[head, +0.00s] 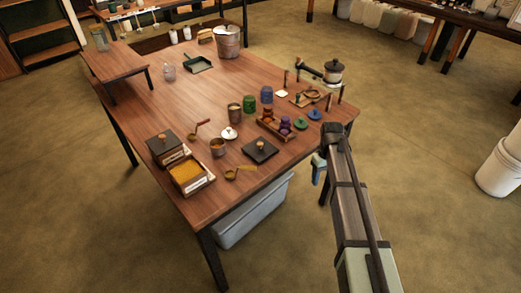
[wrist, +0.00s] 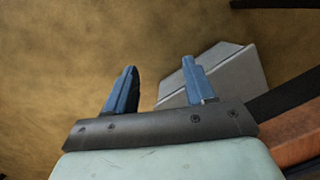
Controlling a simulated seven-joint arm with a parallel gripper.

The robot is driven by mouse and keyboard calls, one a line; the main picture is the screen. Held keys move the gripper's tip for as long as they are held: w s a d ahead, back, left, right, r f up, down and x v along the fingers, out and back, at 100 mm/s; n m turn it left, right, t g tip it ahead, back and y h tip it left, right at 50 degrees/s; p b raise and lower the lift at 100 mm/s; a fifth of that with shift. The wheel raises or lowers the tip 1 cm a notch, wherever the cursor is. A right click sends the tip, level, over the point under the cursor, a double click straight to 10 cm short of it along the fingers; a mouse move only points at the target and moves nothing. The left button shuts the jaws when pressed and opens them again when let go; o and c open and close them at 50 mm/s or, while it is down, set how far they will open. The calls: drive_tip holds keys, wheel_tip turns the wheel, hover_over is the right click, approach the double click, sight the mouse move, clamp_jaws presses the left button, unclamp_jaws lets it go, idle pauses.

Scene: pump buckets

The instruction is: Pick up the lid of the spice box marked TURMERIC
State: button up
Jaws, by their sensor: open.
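Two spice boxes stand at the table's front left in the head view. One box (head: 175,160) is closed by a dark lid (head: 163,144) with a round knob. The other box (head: 198,187) is open and holds yellow-orange powder (head: 186,172). Another dark, square lid (head: 260,151) with a knob lies on the table to their right. The box labels are too small to read, so I cannot tell which says TURMERIC. My gripper (head: 318,174) is off the table's right edge, far from both lids. In the wrist view my gripper (wrist: 159,66) is open and empty.
A rack of jars (head: 277,129) stands behind that lid. A grey bin (head: 255,212) sits under the table.

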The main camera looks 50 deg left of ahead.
drive_tip(key=s+a+r+n, duration=0.1)
drive_tip(key=a+r, duration=0.3)
drive_tip(key=s+a+r+n, duration=0.1)
drive_tip(key=s+a+r, duration=0.1)
drive_tip(key=a+r, duration=0.3)
drive_tip(key=s+a+r, duration=0.2)
drive_tip(key=a+r, duration=0.3)
drive_tip(key=shift+a+n+t+y, duration=0.2)
drive_tip(key=shift+n+t+y, duration=0.2)
drive_tip(key=s+a+r+n, duration=0.2)
drive_tip(key=s+a+r, duration=0.45)
drive_tip(key=r, duration=0.35)
hover_over(260, 143)
drive_tip(key=f, duration=0.9)
drive_tip(key=shift+w+d, duration=0.25)
drive_tip(key=shift+d, duration=0.05)
drive_tip(key=shift+s+a+f, duration=0.15)
drive_tip(key=shift+f, duration=1.15)
drive_tip(key=shift+s+a+f, duration=0.1)
drive_tip(key=shift+a+f, duration=0.05)
drive_tip(key=shift+f, duration=1.1)
drive_tip(key=shift+c, duration=0.3)
clamp_jaws()
